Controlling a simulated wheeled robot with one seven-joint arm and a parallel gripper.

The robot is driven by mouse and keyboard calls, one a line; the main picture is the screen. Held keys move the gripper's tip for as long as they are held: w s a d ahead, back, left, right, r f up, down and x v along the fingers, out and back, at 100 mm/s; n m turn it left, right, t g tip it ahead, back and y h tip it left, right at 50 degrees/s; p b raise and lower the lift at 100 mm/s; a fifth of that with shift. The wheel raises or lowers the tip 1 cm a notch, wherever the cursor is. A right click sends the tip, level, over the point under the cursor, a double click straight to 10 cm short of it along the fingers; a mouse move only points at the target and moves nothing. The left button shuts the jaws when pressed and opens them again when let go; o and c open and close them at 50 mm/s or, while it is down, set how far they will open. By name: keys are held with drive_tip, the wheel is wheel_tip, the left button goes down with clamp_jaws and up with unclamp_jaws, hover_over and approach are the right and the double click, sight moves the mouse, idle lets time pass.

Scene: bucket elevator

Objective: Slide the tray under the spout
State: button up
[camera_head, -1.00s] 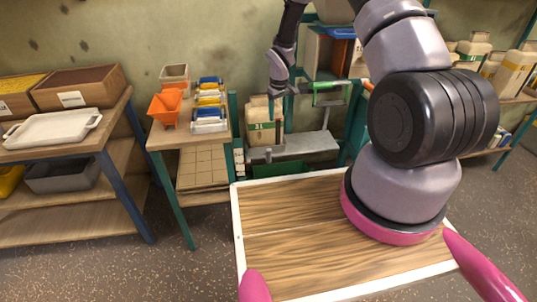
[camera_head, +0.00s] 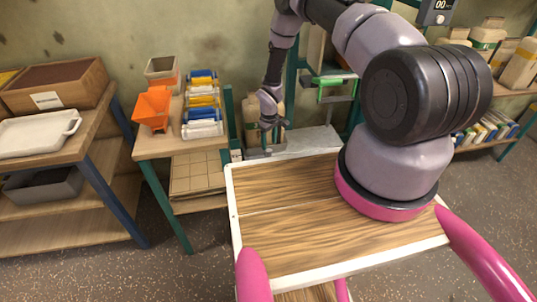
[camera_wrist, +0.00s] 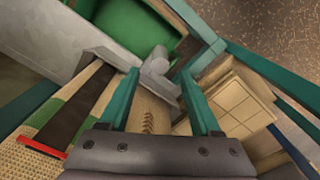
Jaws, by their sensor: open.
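My gripper (camera_head: 267,138) points down beside the grey metal bench (camera_head: 310,141) at the back. In the wrist view my gripper (camera_wrist: 160,76) has its two teal fingers apart. A short grey cylinder (camera_wrist: 157,64) shows near and between the fingertips; I cannot tell whether they touch it. A green open tray (camera_wrist: 140,28) lies beyond it, beside a grey slab (camera_wrist: 50,45). The green tray is hidden in the head view. A white tray (camera_head: 35,134) lies on the left shelf. I cannot pick out the spout for sure.
A tiled box (camera_wrist: 237,103) is at the right in the wrist view. Open floor lies front left.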

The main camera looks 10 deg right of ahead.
sight(269, 155)
wheel_tip(269, 155, down, 9)
drive_tip(key=shift+r, duration=0.15)
clamp_jaws()
idle(1.5)
